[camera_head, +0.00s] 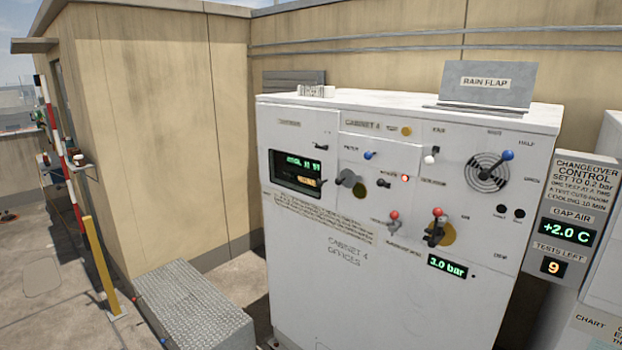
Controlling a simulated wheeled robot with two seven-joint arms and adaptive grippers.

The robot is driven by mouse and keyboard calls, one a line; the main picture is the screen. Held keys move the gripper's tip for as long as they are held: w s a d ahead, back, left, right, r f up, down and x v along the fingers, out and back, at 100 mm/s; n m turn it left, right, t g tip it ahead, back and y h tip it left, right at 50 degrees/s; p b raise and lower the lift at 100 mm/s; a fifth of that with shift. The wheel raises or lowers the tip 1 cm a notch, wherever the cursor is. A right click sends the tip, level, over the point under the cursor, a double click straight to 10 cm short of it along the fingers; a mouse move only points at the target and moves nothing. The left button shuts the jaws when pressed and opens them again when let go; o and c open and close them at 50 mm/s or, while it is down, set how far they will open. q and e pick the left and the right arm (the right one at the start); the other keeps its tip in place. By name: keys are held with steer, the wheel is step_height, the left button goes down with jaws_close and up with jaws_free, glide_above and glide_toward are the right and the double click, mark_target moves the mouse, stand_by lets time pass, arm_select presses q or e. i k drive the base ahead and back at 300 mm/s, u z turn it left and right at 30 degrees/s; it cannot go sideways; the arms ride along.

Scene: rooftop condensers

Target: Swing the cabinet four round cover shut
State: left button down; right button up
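Cabinet 4 (345,285) is a large white box that faces me, with "CABINET 4" printed on its upper panel. A grey round piece (345,178) sits left of the panel's middle and may be the round cover. It stands beside a dark olive disc (359,191) and partly overlaps it, so it looks swung aside. I cannot tell its hinge side. A second, yellow-brown disc (447,234) lies behind a red-knobbed lever (436,226) lower right. Neither of my grippers is in view.
A smaller red-knobbed lever (394,217) is below centre. A rain flap plate (488,84) stands on top. A control box (570,215) is at right. A metal step (190,300) lies front left.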

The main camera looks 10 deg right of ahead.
mark_target(347, 178)
steer(key=u, duration=0.7)
steer(key=i, duration=1.2)
steer(key=z, duration=0.25)
